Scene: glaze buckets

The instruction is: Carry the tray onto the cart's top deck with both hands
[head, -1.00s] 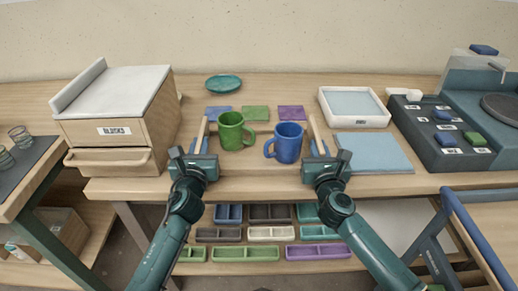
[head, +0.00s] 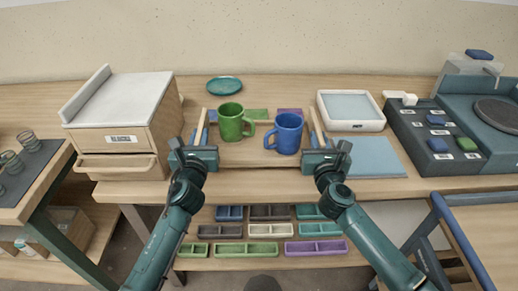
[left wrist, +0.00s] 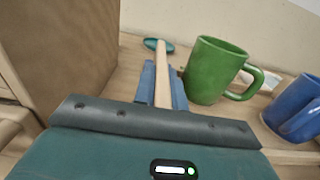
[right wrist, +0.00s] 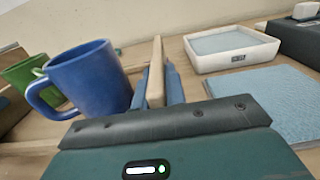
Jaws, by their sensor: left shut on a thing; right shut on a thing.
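The wooden tray (head: 262,159) carries a green mug (head: 231,123) and a blue mug (head: 286,134), both upright. My left gripper (head: 200,147) is shut on the tray's left side wall, which also shows in the left wrist view (left wrist: 162,80). My right gripper (head: 315,147) is shut on the right side wall, also in the right wrist view (right wrist: 155,75). The tray appears held above the workbench (head: 400,185); the exact gap is hard to tell. The cart (head: 490,235), with a blue frame and wooden deck, shows partly at the lower right.
A drawer cabinet (head: 120,122) stands close left of the tray. A white-rimmed box (head: 350,124) and a light blue mat (head: 375,158) lie to the right. A dark block panel (head: 418,152) is farther right. A teal plate (head: 224,86) lies behind.

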